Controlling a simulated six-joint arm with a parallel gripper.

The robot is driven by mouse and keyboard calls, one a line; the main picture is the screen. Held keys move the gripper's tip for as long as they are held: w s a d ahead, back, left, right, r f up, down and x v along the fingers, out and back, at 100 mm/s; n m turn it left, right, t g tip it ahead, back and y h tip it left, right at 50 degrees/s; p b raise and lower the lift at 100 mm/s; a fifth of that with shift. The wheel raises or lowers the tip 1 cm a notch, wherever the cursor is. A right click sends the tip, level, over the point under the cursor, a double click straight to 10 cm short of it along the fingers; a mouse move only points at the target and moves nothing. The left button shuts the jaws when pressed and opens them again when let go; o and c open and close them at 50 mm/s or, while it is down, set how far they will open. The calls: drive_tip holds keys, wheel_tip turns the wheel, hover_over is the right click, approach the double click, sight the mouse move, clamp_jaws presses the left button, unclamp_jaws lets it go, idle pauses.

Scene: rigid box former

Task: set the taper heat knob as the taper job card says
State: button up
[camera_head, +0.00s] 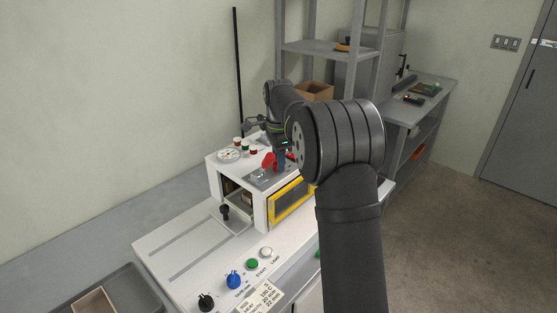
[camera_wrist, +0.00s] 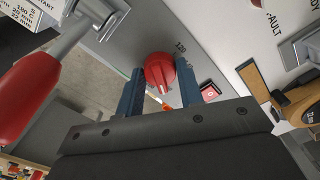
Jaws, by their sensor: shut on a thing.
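A red knob (camera_wrist: 160,70) sits on the grey panel in the wrist view, with a "120" mark beside it. My gripper (camera_wrist: 161,82) has its two blue fingers on either side of this knob and is shut on it. In the head view my gripper (camera_head: 281,158) is over the top of the white machine, partly hidden by my arm. A white card (camera_head: 262,295) with printed lines lies on the machine's front; a card also shows in the wrist view's top left corner (camera_wrist: 22,14). Its lines are only partly legible.
A red-handled lever (camera_wrist: 25,108) stands close to my gripper on the left. A dial gauge (camera_head: 229,154) and small coloured lamps stand on top.

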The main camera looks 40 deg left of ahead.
drive_tip(key=o, duration=1)
wheel_tip(320, 180, up, 18)
drive_tip(key=shift+f, duration=0.25)
drive_tip(key=shift+f, duration=0.1)
wheel_tip(320, 180, down, 17)
drive_tip(key=shift+f, duration=0.15)
idle(0.6)
